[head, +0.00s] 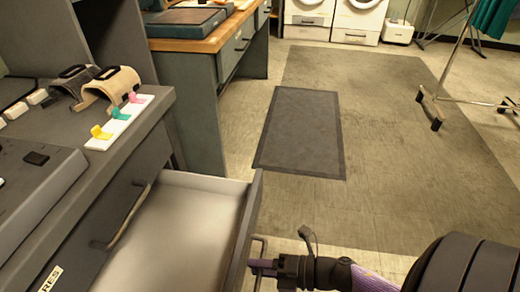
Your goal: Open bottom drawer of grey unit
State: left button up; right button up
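The grey unit (153,120) stands at the left. A lower drawer (200,182) of it is pulled well out, showing a pale, empty inside. Whether it is the lowest drawer cannot be seen. Its bar handle (263,243) is on the outer front at the right. The drawer above is shut and has a bar handle (125,217) and a label, partly cut off. My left gripper is out of view.
On the unit's top are a white strip with coloured hooks (119,120) and two curved holders (110,86). A wooden-topped bench (205,43) stands behind. A dark mat (300,130) lies on open floor, and a wheeled rack (437,97) stands at the right.

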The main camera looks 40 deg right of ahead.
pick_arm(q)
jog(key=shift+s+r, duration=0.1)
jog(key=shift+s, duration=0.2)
pick_arm(e)
jog(key=shift+o, duration=0.2)
jog(key=shift+s+d+r, duration=0.15)
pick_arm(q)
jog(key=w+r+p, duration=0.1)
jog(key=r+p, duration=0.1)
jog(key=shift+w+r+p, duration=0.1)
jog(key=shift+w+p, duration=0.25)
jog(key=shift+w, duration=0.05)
pick_arm(e)
jog(key=v, duration=0.9)
jog(key=shift+s, duration=0.2)
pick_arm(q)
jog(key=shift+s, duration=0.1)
pick_arm(e)
jog(key=shift+d, duration=0.15)
